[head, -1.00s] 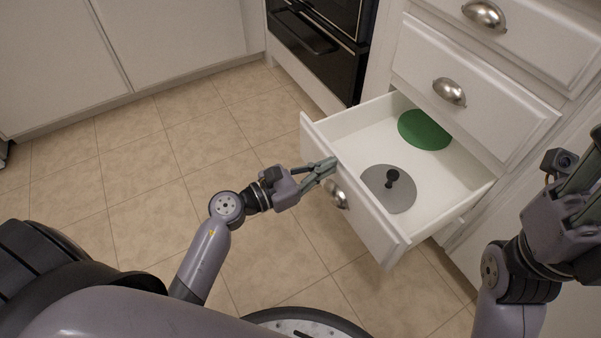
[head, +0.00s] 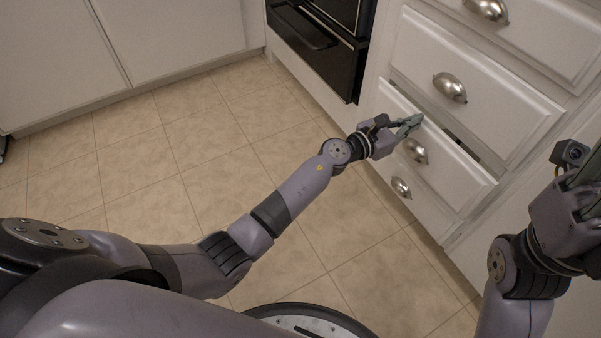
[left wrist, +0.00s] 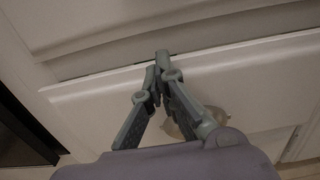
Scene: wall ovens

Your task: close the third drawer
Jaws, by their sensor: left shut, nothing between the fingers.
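In the left wrist view the closed fingertips (left wrist: 162,58) lie over the drawer's top edge. My right gripper (head: 588,190) is at the right edge, partly cut off.
The second drawer (head: 470,95) above is shut, and a lower drawer with a cup handle (head: 401,187) is beneath. A black wall oven (head: 315,45) stands left of the drawers. The tiled floor (head: 150,150) is clear.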

